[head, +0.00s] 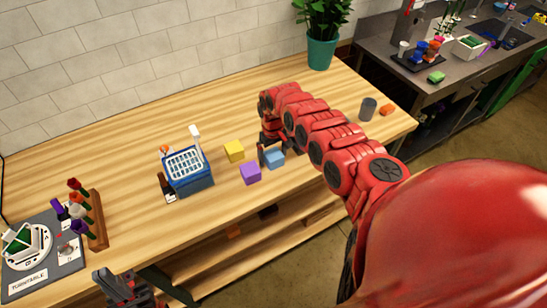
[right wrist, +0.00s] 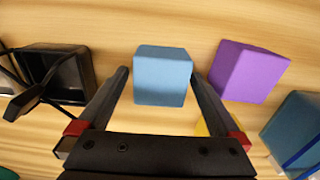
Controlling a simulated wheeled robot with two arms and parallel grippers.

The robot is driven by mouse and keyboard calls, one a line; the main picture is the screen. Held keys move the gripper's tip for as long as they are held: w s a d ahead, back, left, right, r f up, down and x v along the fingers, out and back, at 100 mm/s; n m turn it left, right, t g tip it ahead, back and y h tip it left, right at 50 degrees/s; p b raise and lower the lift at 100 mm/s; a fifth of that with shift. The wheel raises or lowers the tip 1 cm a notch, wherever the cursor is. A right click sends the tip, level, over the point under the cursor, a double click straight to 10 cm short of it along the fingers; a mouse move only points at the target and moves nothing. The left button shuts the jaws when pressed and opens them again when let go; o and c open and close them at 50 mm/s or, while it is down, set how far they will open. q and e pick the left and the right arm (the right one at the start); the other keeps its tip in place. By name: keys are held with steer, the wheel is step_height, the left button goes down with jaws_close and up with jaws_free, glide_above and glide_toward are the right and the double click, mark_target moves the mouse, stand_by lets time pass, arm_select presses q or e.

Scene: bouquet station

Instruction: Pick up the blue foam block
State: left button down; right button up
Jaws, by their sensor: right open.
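The light blue foam block (head: 275,158) sits on the wooden table, to the right of the purple block (head: 250,173). My right gripper (head: 266,153) is right beside it in the head view, reaching down from my red arm. In the right wrist view the blue block (right wrist: 163,75) shows between the two fingertips of my right gripper (right wrist: 160,75). That gripper is open, and I cannot tell whether a finger touches the block. My left gripper (head: 124,290) is low at the bottom edge of the head view, in front of the table, away from the blocks.
A yellow block (head: 234,151) and a blue basket with a white grid top (head: 187,172) stand left of the blue block. A turntable station (head: 40,250) is at the far left, beside a wooden rack of flowers (head: 92,218). A grey cup (head: 367,109) stands at the right.

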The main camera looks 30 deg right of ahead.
steer(key=c, duration=1.3)
steer(key=shift+o, duration=0.2)
steer(key=shift+r, duration=0.1)
